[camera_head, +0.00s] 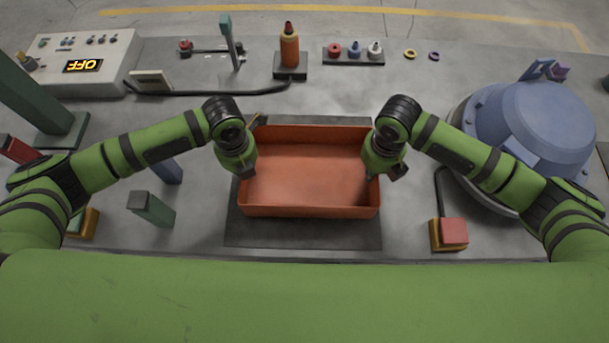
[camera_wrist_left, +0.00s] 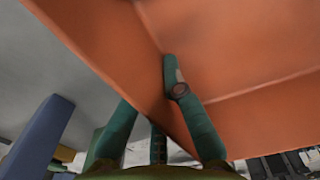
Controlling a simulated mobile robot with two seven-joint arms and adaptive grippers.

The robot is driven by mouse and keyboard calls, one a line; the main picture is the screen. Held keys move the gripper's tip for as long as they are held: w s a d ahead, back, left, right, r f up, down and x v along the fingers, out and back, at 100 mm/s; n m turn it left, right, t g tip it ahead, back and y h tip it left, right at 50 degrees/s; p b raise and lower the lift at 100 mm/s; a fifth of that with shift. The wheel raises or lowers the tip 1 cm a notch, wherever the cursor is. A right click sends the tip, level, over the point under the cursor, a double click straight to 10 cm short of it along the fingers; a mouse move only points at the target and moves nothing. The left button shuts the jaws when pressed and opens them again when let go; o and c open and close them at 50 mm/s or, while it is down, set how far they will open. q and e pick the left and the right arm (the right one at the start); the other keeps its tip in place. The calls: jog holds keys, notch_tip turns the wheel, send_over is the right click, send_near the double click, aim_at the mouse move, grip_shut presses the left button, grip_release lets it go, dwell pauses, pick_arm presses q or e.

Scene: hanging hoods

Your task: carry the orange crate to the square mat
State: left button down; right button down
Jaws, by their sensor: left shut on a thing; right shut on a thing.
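The orange crate (camera_head: 310,212) is an empty, open rectangular tray, roughly level in the middle of the head view. It is over the dark square mat (camera_head: 300,236), whose near and far strips show beyond the crate. I cannot tell whether the crate touches the mat or hangs above it. My left gripper (camera_head: 246,172) is shut on the crate's left wall. In the left wrist view its green fingers (camera_wrist_left: 172,85) straddle the orange wall (camera_wrist_left: 150,60). My right gripper (camera_head: 374,176) is shut on the right wall; its fingertips are partly hidden.
A blue domed machine (camera_head: 535,125) stands at right, with a red-topped block (camera_head: 453,232) near the front edge. A control box (camera_head: 85,62) reads OFF at back left. A bottle (camera_head: 289,50) and small parts line the back. A green post (camera_head: 152,208) stands at left.

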pick_arm(q)
jog(key=c, duration=1.4)
grip_release()
jog(key=shift+s, duration=0.1)
pick_arm(e)
jog(key=c, duration=1.4)
grip_release()
jog(key=shift+s, duration=0.1)
jog(key=shift+f, duration=0.1)
pick_arm(q)
notch_tip(320, 180, up, 12)
jog(key=shift+f, duration=0.1)
pick_arm(e)
notch_tip(320, 180, up, 12)
jog(key=shift+r, duration=0.1)
